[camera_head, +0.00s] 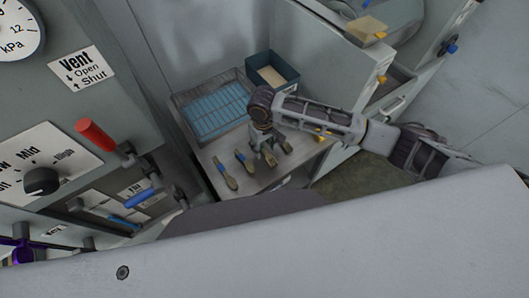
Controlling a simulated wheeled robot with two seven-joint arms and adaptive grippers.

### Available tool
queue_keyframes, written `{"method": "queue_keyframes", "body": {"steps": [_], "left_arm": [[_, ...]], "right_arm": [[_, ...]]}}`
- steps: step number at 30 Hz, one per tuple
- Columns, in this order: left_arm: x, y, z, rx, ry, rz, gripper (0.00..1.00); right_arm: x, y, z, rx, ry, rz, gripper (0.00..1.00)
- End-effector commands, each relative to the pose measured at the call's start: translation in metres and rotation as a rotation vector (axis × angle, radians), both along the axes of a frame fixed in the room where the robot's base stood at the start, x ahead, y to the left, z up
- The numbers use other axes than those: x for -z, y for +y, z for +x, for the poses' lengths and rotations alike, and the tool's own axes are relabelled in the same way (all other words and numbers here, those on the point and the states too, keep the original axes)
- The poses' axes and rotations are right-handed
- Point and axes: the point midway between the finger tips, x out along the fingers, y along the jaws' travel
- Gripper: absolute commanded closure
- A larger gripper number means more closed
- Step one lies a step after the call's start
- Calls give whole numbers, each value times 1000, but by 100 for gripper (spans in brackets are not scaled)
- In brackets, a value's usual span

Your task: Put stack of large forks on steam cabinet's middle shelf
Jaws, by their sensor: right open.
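Several brown and olive utensil-like pieces lie in a row on a grey work surface (262,183). The left piece (229,178) and the middle piece (244,161) show clear of my gripper. At this size I cannot tell which of them is the stack of large forks. My right gripper (269,152) comes in from the right and points down over the right end of the row. It is open, and its fingers partly hide the pieces there. I cannot tell whether it touches them. The steam cabinet's middle shelf cannot be made out. My left gripper is not in view.
A wire-lined tray with a blue bottom (215,108) and a dark teal bin (273,72) stand behind the row. At left is a panel with a gauge (14,28), a black knob (41,181), a red handle (95,134) and a blue handle (141,196).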

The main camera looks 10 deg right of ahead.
Motion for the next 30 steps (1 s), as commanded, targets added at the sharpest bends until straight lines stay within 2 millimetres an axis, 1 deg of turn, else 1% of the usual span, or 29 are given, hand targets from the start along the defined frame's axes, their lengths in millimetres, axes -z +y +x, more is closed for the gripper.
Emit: {"method": "queue_keyframes", "body": {"steps": [5,10,15,26,27,30], "left_arm": [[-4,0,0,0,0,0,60],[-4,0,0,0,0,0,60],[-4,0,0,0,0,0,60],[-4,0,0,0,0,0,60],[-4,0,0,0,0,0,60],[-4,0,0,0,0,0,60]], "right_arm": [[20,-6,2,2,1,-3,55],[36,-5,1,1,1,-2,55],[40,-5,1,0,0,-1,55],[40,-5,1,0,0,-1,55],[40,-5,1,0,0,-1,56],[40,-5,1,0,0,-1,69]]}}
